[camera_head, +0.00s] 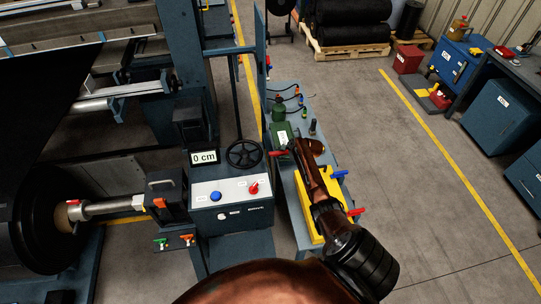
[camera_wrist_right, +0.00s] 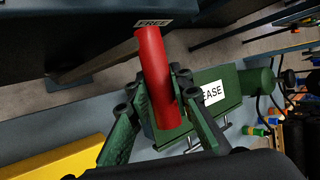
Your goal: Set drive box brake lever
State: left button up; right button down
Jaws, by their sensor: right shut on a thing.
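The drive box (camera_head: 232,205) stands in the middle of the head view, with a blue button, a red knob (camera_head: 253,189) and a black handwheel (camera_head: 243,154) above. The red brake lever (camera_head: 277,153) shows at its right side. In the right wrist view the red lever (camera_wrist_right: 157,75) is a thick cylinder lying between my right gripper's green fingers (camera_wrist_right: 161,88), its upper end by a FREE label (camera_wrist_right: 153,23). My right gripper (camera_head: 290,148) is shut on the lever; my arm hides part of the area. My left gripper is not in view.
In the wrist view the green case (camera_wrist_right: 225,95) sits close behind the fingers. A 0 cm display (camera_head: 204,157) stands left.

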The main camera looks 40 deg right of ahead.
jog(key=shift+w+d, duration=0.1)
jog(key=shift+r, duration=0.1)
jog(key=c, duration=2.2)
grip_release()
jog(key=o, duration=0.5)
jog(key=shift+w, duration=0.1)
jog(key=v, duration=1.2)
